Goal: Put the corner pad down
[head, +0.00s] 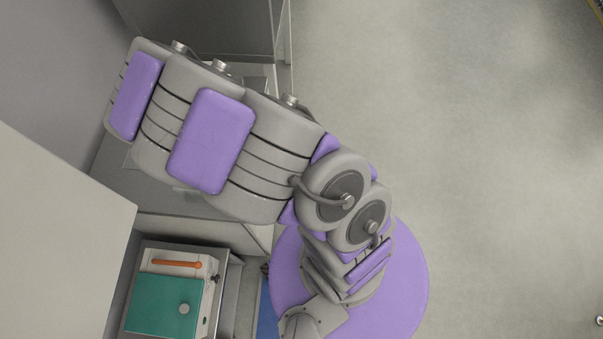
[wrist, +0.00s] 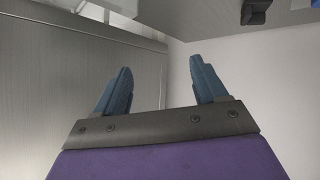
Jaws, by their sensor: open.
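My gripper (wrist: 162,88) is in the wrist view, with its two blue fingers spread apart and nothing between them. Beyond the fingers are a grey metal panel on the left and a pale wall on the right. I cannot make out a corner pad in either view. In the head view my arm reaches to the upper left, and the gripper end is not visible there.
A teal-topped device (head: 165,305) with an orange bar sits at the lower left. A white surface (head: 55,235) lies beside it. A grey cabinet (head: 215,25) stands at the top. The floor (head: 480,170) on the right is clear. A dark fitting (wrist: 256,11) hangs at the wrist view's top.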

